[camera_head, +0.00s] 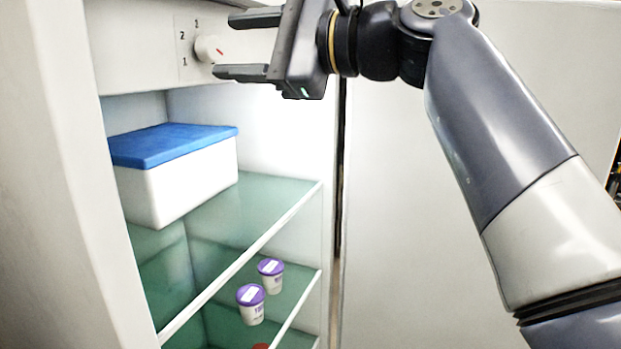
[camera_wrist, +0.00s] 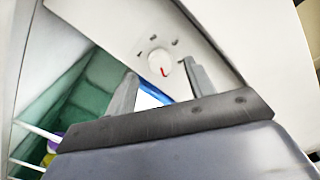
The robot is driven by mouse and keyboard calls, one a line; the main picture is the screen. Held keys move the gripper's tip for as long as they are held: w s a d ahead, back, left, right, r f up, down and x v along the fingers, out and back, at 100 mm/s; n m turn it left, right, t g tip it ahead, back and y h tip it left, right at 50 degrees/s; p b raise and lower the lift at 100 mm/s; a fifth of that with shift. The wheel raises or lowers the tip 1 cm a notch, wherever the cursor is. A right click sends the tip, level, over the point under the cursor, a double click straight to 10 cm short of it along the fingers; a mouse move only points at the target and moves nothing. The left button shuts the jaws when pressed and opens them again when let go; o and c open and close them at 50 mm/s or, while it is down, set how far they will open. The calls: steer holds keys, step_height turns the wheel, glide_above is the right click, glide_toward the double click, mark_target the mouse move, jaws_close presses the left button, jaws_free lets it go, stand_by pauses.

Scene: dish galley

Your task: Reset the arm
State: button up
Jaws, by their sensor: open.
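My gripper (camera_head: 243,46) is open, with its two fingers pointing left at a white dial (camera_head: 208,48) on the upper panel inside a fridge. The dial has a red mark, and the digits 1 and 2 are printed around it. In the head view the fingertips lie above and below the dial's right side; I cannot tell whether they touch it. In the wrist view the fingers of my gripper (camera_wrist: 158,82) point up the picture, and the dial (camera_wrist: 160,62) shows just beyond and between their tips, its red mark pointing down.
A white box with a blue lid (camera_head: 180,172) stands on the upper glass shelf (camera_head: 270,203). Two small tubs with purple lids (camera_head: 250,304) (camera_head: 271,274) stand on a shelf below. A red item (camera_head: 261,346) is partly cut off at the bottom. The fridge wall (camera_head: 60,180) borders the left.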

steer(key=shift+x, duration=1.35)
steer(key=shift+d, duration=0.1)
